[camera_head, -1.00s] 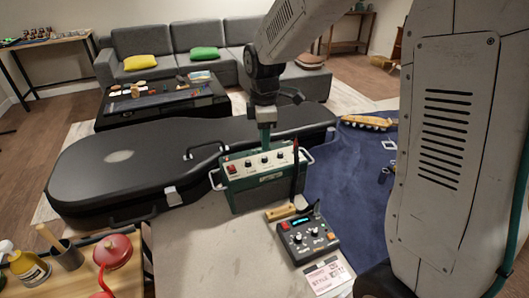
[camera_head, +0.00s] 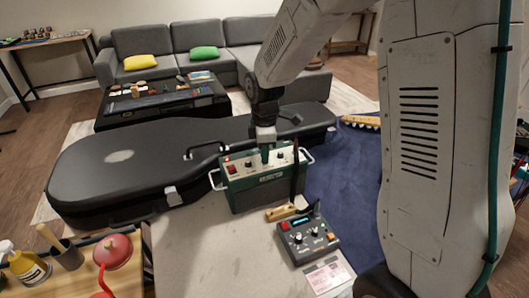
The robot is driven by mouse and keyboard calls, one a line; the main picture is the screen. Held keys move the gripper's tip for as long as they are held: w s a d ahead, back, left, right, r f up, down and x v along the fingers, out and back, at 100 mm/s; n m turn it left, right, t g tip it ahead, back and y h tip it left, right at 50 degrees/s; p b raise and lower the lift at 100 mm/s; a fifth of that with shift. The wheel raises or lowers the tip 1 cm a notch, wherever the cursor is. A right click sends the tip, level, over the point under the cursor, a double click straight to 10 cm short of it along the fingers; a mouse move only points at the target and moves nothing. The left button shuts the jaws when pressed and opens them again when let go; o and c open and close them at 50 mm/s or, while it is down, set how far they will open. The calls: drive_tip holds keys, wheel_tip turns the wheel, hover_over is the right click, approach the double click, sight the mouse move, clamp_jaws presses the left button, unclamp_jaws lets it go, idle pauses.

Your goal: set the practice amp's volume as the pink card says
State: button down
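The practice amp (camera_head: 262,192) is a dark green box with a pale control panel, a red switch and several knobs along its upper front. It stands on the pale bench top in front of the black guitar case. My gripper (camera_head: 265,158) points down at the middle of the amp's panel, its tip over or at a knob there. The fingers are too small to tell whether they are shut on the knob. The pink card (camera_head: 326,275) lies flat on the bench at the front; its print is too small to read.
A dark pedal unit (camera_head: 307,238) with knobs and a red button sits between the amp and card. A wooden block (camera_head: 280,212) lies beside it. A black guitar case (camera_head: 130,165) lies behind. A red round-topped object (camera_head: 113,251) and spray bottle (camera_head: 28,264) stand at left.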

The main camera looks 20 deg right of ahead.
drive_tip(key=shift+m, duration=0.4)
drive_tip(key=m, duration=1.3)
drive_tip(key=shift+m, duration=1.9)
drive_tip(key=c, duration=1.3)
unclamp_jaws()
drive_tip(key=shift+c, duration=0.2)
